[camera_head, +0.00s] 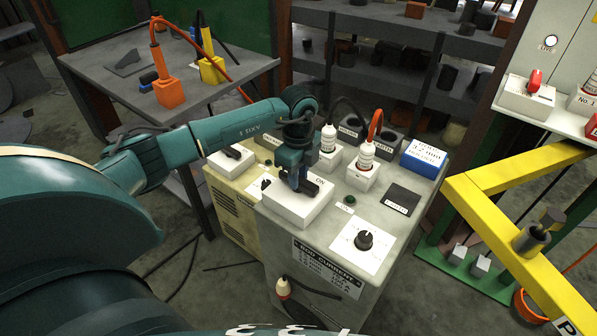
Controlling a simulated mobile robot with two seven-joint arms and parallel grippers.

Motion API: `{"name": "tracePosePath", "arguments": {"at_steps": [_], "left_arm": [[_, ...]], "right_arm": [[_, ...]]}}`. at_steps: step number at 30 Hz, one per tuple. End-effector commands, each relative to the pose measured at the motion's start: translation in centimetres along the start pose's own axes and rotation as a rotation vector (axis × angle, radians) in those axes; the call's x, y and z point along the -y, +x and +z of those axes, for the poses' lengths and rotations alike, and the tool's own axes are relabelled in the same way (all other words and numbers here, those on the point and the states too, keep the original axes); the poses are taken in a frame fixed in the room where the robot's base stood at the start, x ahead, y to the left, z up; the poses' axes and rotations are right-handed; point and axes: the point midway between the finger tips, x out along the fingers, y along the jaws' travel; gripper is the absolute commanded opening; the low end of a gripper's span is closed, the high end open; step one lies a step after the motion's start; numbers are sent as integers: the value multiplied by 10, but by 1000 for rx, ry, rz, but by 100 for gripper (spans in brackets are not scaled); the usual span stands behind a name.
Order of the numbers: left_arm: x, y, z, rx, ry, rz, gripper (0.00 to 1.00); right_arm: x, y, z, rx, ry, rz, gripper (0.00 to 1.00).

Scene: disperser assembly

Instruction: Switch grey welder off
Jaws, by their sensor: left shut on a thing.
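The grey welder (318,225) stands in the middle, with a plate reading "CURRENT" on its front. On its top left is a white switch block (291,210) with "ON" lettered near its far right corner. My left gripper (300,187) points down over this block and is shut on the dark switch handle there. The fingers hide most of the handle, so I cannot tell its exact position. My right gripper is not in view.
A cream unit (231,217) with its own switch (233,153) adjoins the welder's left. Cable plugs (366,153), a blue box (423,158) and a dial (363,240) sit on the welder top. A yellow frame (500,230) stands right. A grey table (120,85) stands behind left.

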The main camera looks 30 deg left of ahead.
Motion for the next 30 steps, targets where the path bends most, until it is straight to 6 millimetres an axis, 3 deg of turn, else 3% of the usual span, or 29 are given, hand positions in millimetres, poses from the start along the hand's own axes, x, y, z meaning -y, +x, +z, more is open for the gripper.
{"name": "tracePosePath", "arguments": {"at_steps": [15, 16, 23, 30], "left_arm": [[1, -1, 1, 2, -24, -4, 1], [1, -1, 1, 2, -24, -4, 25], [0, -1, 1, 1, -21, -2, 44], [0, 0, 0, 1, -19, -1, 45]], "right_arm": [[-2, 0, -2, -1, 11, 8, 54], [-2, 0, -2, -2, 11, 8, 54], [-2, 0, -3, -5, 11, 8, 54], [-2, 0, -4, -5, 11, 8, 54]]}}
